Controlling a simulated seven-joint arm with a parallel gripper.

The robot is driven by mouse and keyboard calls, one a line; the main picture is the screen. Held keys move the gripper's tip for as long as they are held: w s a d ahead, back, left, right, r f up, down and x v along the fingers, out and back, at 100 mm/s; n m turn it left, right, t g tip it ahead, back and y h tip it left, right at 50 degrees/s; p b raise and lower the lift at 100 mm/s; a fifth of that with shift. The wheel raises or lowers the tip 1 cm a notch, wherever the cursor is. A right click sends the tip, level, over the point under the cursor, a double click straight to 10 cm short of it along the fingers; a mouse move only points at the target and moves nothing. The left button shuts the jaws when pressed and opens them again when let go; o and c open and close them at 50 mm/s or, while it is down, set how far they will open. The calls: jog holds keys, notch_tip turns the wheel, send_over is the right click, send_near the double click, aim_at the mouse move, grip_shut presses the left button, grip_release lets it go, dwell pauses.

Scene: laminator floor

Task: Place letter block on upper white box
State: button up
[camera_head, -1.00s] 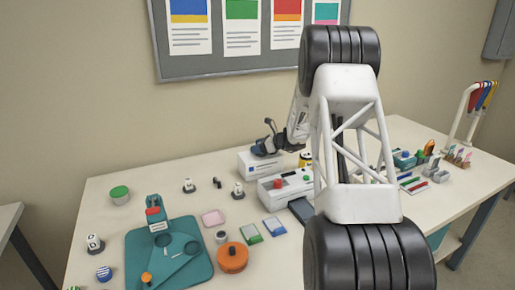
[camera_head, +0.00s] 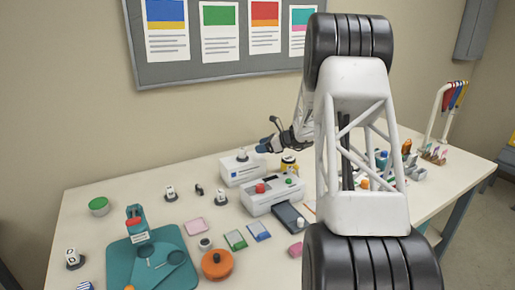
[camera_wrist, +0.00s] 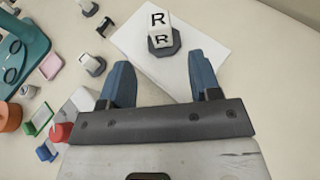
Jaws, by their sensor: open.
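A white letter block with a black R on a dark octagonal foot (camera_head: 241,155) stands upright on top of the rear white box (camera_head: 240,174). In the wrist view the block (camera_wrist: 160,37) rests on the white box top (camera_wrist: 203,45), with its letters facing me. My gripper (camera_head: 265,146) is just right of the block in the head view. In the wrist view my gripper (camera_wrist: 161,72) has its two blue fingers spread wide. Nothing is between them, and the block stands beyond the fingertips, apart from them.
A second white box with a red button (camera_head: 272,197) stands in front. Other letter blocks (camera_head: 170,194) (camera_head: 220,197) (camera_head: 72,258) stand on the table to the left. A teal board (camera_head: 180,240), an orange round container (camera_head: 217,265) and a yellow-and-black item (camera_head: 289,165) are nearby.

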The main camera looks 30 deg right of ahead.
dwell(0.8)
jog(key=s+a+r+n+g+h, duration=0.15)
jog(key=s+a+r+n, duration=0.25)
jog(key=s+a, duration=0.4)
jog(key=s+a+r+n+g, duration=0.3)
jog(key=s+a+r+n, duration=0.15)
jog(key=s+a, duration=0.35)
jog(key=s+a+r+n+g+h, duration=0.15)
jog(key=s+a+r+n, duration=0.35)
jog(key=a, duration=0.5)
jog(key=s+a+n+h, duration=0.2)
jog(key=s+a+n, duration=0.1)
jog(key=s, duration=0.8)
jog(key=s+a+f+n+h, duration=0.1)
jog(key=s+n, duration=0.5)
jog(key=s, duration=0.6)
jog(key=s+a+n+g+h, duration=0.1)
jog(key=s+a+n+h, duration=0.2)
jog(key=s, duration=0.9)
jog(key=shift+a+f+n+h, duration=0.4)
jog(key=shift+a+n, duration=0.25)
jog(key=shift+a, duration=0.45)
